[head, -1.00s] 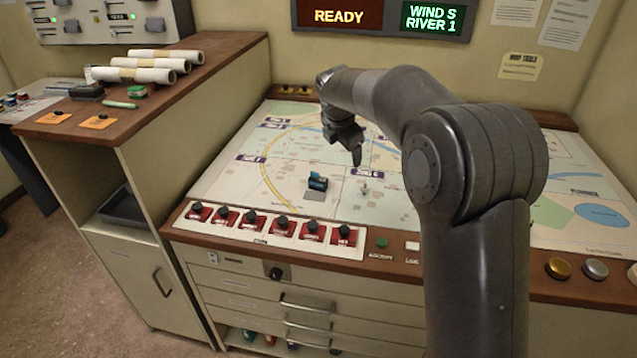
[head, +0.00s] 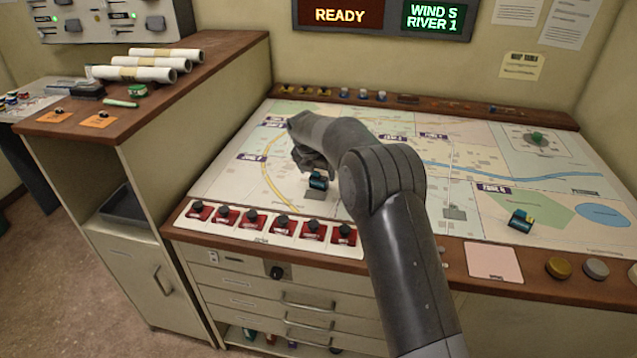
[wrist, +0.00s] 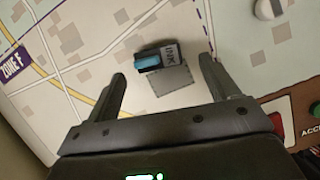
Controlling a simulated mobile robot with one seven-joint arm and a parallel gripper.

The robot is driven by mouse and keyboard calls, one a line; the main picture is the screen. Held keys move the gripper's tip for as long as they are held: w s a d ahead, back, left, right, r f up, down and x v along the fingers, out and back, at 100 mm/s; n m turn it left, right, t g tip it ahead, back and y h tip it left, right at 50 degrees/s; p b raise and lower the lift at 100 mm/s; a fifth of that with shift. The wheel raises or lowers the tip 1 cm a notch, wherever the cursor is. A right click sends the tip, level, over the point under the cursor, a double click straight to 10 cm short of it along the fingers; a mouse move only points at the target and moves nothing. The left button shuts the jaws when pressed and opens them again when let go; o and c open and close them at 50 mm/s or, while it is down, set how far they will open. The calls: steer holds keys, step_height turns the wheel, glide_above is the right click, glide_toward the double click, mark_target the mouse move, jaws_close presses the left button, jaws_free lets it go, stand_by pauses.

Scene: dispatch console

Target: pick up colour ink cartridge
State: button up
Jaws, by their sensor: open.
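A small dark ink cartridge with a blue-teal face (head: 318,181) sits on the map table, left of the middle. In the wrist view its label reads INK (wrist: 171,53), and it lies just beyond a grey square, between the lines of my two fingers. A second dark cartridge with teal and yellow parts (head: 521,220) sits at the right of the table. My gripper (wrist: 162,72) is open and empty, above the map by the first cartridge. In the head view my gripper (head: 314,162) is partly hidden by its own wrist.
Red switches with black knobs (head: 283,226) line the table's front left edge. A wooden-topped cabinet with rolled papers (head: 140,73) stands at the left. Round buttons (head: 558,267) sit at the front right. The map (head: 400,160) is mostly clear around the first cartridge.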

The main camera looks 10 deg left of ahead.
mark_target(318, 176)
steer(key=x, duration=0.5)
steer(key=shift+w, duration=0.15)
steer(key=shift+c, duration=0.2)
steer(key=c, duration=1)
steer(key=shift+c, duration=0.2)
